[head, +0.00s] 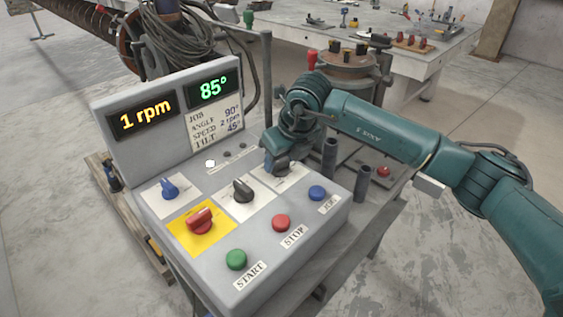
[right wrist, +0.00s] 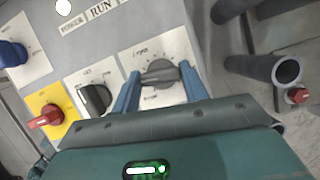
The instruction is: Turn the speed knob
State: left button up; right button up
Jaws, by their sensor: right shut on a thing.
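A dark grey knob (right wrist: 160,73) sits on a white plate whose small label seems to include "rpm", which fits the speed knob. My right gripper (right wrist: 161,84) is shut on it, one blue finger on each side. The amber display (head: 142,115) reads 1 rpm and the green display (head: 213,89) reads 85°. A job card (head: 215,121) lists angle 90°, speed 2 rpm, tilt 45°. My left gripper is out of view.
Close by on the panel are a black knob (head: 242,190), a blue knob (head: 169,188) and a red knob (head: 200,219) on a yellow plate. Green (head: 236,259), red (head: 281,222) and blue (head: 317,193) buttons line the front. Dark upright tubes (head: 329,158) stand right of the panel.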

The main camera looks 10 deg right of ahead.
jog(key=m+h+b, duration=0.1)
jog(key=m+b, duration=0.1)
jog(key=m, duration=0.1)
jog(key=shift+a+f+m+h, duration=0.1)
jog(key=shift+m+h, duration=0.2)
jog(key=shift+m, duration=0.1)
jog(key=shift+m+b, duration=0.35)
jog(key=shift+m, duration=0.05)
jog(key=m+h+b, duration=0.1)
jog(key=m+b, duration=0.1)
jog(key=m, duration=0.1)
jog(key=shift+a+h, duration=0.1)
jog(key=shift+h, duration=0.2)
jog(key=shift+m+h+b, duration=0.4)
jog(key=shift+m, duration=0.9)
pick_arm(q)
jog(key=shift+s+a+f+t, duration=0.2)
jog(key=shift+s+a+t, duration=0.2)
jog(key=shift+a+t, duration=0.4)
pick_arm(e)
jog(key=shift+m, duration=0.3)
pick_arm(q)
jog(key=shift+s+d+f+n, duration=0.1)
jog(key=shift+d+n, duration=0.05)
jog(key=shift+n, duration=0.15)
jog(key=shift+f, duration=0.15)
pick_arm(e)
jog(key=o, duration=1)
